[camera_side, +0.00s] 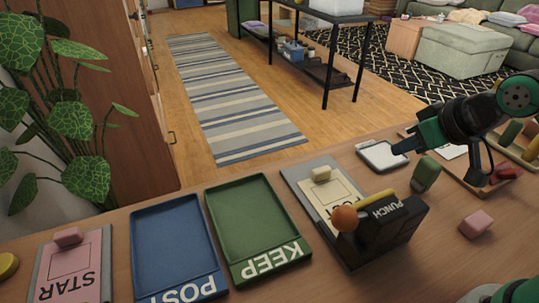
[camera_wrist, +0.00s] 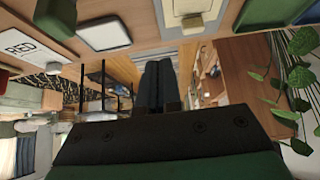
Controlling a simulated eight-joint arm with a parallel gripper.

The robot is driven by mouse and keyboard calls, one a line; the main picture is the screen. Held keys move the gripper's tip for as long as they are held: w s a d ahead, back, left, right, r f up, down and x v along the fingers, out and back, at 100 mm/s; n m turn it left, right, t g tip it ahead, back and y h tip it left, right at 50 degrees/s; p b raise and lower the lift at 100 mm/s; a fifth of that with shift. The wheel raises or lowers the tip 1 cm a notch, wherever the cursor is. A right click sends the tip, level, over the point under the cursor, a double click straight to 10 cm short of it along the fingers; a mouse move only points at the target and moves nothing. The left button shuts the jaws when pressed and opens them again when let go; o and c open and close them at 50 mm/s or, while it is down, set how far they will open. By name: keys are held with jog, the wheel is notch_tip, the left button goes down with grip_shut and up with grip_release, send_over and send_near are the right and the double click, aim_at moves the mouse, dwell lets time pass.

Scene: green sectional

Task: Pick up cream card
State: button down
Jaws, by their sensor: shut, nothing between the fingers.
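The cream card (camera_side: 341,189) lies on a grey board (camera_side: 297,178), with a small cream block (camera_side: 321,173) on its far end. The black punch (camera_side: 385,234), with a yellow lever and orange knob, covers the card's near right part. In the wrist view the cream card (camera_wrist: 173,8) is at the top, partly cut off by the frame. My gripper (camera_side: 398,148) is shut and empty, to the right of the card and above the table. Its fingers (camera_wrist: 158,88) show pressed together in the wrist view.
A blue POST tray (camera_side: 172,238) and a green KEEP tray (camera_side: 247,221) stand left of the punch. A pink card (camera_side: 72,267) lies far left. A white-topped pad (camera_side: 381,155), a green block (camera_side: 426,174) and a pink block (camera_side: 476,224) are near my gripper.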

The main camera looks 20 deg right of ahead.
jog(key=c, duration=0.6)
grip_release()
jog(key=n+g+y, duration=0.2)
jog(key=n+g, duration=0.2)
jog(key=n, duration=0.4)
send_near(322, 169)
jog(key=f+n+g, duration=0.1)
jog(key=n, duration=0.2)
jog(key=w+f+n+g+y, duration=0.1)
jog(key=n, duration=0.2)
jog(key=w+f+n+g+y, duration=0.1)
jog(key=n, duration=0.2)
jog(key=shift+w+d+f, duration=0.15)
jog(key=shift+d, duration=0.2)
jog(key=shift+w+a+f+n+y, duration=0.15)
jog(key=shift+f+n+y, duration=0.15)
jog(key=shift+f+n, duration=0.25)
jog(key=shift+x, duration=2.65)
